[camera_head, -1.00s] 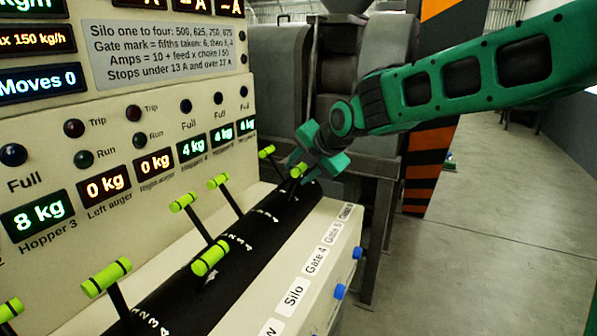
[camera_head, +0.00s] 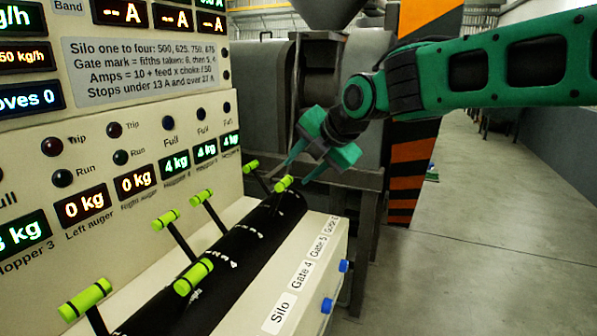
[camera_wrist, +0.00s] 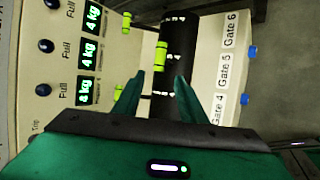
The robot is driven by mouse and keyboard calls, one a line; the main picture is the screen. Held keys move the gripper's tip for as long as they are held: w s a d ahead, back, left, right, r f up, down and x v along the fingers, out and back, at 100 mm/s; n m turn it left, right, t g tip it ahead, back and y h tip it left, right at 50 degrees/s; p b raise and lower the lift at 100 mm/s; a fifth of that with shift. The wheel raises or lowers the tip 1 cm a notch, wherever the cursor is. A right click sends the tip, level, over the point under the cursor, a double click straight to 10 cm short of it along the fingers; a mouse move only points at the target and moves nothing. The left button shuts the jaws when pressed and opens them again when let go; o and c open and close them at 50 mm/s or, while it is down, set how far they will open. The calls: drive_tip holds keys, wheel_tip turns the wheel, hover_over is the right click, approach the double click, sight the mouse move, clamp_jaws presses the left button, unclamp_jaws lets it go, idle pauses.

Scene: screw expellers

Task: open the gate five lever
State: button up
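The gate five lever has a lime-green handle (camera_head: 284,183) on the black drum (camera_head: 262,222); in the wrist view its handle (camera_wrist: 161,55) lies roughly level with the Gate 5 label (camera_wrist: 224,68). In the wrist view the open, empty fingers (camera_wrist: 170,76) point at the handle, which lies just beyond the left fingertip. Whether they touch is not clear.
The gate six handle (camera_head: 251,166) and gate four handle (camera_head: 202,198) flank it, leaning toward the panel. More levers stand nearer, including one (camera_head: 193,277) leaning to the label side. The display panel (camera_head: 130,130) rises at left. Open floor (camera_head: 480,250) lies right.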

drive_tip(key=shift+w+d, duration=0.1)
drive_tip(key=shift+w, duration=0.05)
drive_tip(key=c, duration=0.9)
drive_tip(key=shift+w+d+f+g, duration=0.25)
drive_tip(key=shift+w+d+g, duration=0.05)
drive_tip(key=shift+w+d, duration=0.15)
clamp_jaws()
drive_tip(key=d+n+g+y, duration=0.2)
drive_tip(key=d+g+y, duration=0.15)
drive_tip(key=d, duration=0.55)
drive_tip(key=w+a+f, duration=0.6)
drive_tip(key=a, duration=0.4)
drive_tip(key=shift+t, duration=0.35)
